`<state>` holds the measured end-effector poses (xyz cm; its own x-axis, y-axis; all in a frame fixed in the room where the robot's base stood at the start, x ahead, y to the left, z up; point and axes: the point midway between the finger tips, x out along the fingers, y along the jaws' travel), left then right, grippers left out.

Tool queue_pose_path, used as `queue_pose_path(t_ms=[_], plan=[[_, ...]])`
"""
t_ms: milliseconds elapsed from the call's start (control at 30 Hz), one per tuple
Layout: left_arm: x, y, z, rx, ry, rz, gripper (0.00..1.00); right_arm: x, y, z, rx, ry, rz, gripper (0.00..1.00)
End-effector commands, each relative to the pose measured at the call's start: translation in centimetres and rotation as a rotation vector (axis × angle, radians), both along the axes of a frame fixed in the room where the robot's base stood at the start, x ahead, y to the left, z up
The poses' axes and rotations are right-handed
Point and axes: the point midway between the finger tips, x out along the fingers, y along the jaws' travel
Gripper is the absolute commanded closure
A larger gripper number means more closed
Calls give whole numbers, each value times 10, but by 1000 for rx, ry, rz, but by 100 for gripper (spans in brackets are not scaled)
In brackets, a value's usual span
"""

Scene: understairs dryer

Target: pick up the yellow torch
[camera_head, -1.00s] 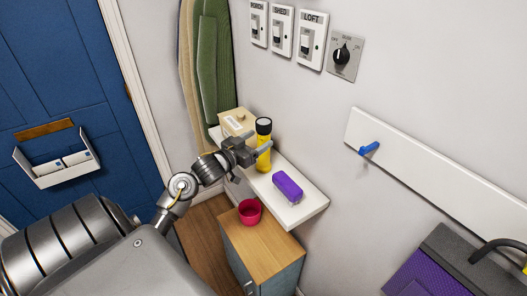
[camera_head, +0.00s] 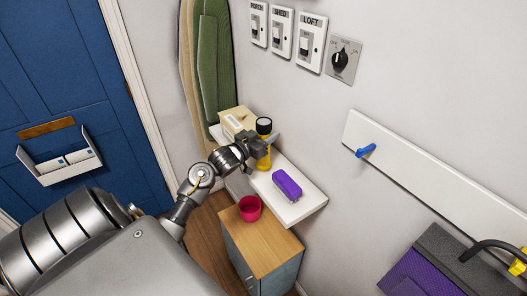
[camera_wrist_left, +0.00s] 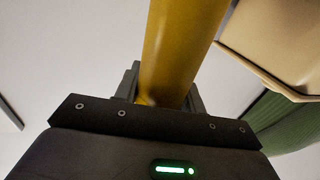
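The yellow torch (camera_head: 264,161) stands upright on the white shelf, with its black-rimmed head (camera_head: 264,125) at the top. My left gripper (camera_head: 267,149) is at the torch's body, just below the head, with a fingertip showing past its right side. In the left wrist view the yellow body (camera_wrist_left: 180,45) runs down between the two dark fingers (camera_wrist_left: 160,95) and fills the visible gap. It hides the finger insides, so I cannot tell whether they press on it. My right gripper is not in view.
A cream box (camera_head: 236,121) stands close behind the torch. A purple box (camera_head: 287,185) lies on the white shelf (camera_head: 302,211), nearer me. A red bowl (camera_head: 249,208) sits on the wooden cabinet (camera_head: 262,243) below. The wall (camera_head: 300,120) is close to the right.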

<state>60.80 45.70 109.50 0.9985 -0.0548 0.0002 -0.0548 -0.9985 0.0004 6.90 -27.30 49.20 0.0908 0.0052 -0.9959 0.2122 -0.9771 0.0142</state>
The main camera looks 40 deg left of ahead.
Motion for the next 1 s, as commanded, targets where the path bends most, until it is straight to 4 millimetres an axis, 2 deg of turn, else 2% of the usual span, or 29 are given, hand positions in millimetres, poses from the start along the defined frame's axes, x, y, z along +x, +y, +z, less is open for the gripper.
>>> queue_pose_path(t_ms=[33,200,233,667,800,1000], plan=[[0,0,0,0,1,0,76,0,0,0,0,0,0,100],[0,0,0,0,1,0,98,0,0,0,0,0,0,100],[0,0,0,0,1,0,100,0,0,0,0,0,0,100],[0,1,8,2,-3,-1,100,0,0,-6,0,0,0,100],[0,1,29,8,-8,-1,100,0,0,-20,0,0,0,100],[-33,21,76,14,-4,1,100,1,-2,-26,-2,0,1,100]])
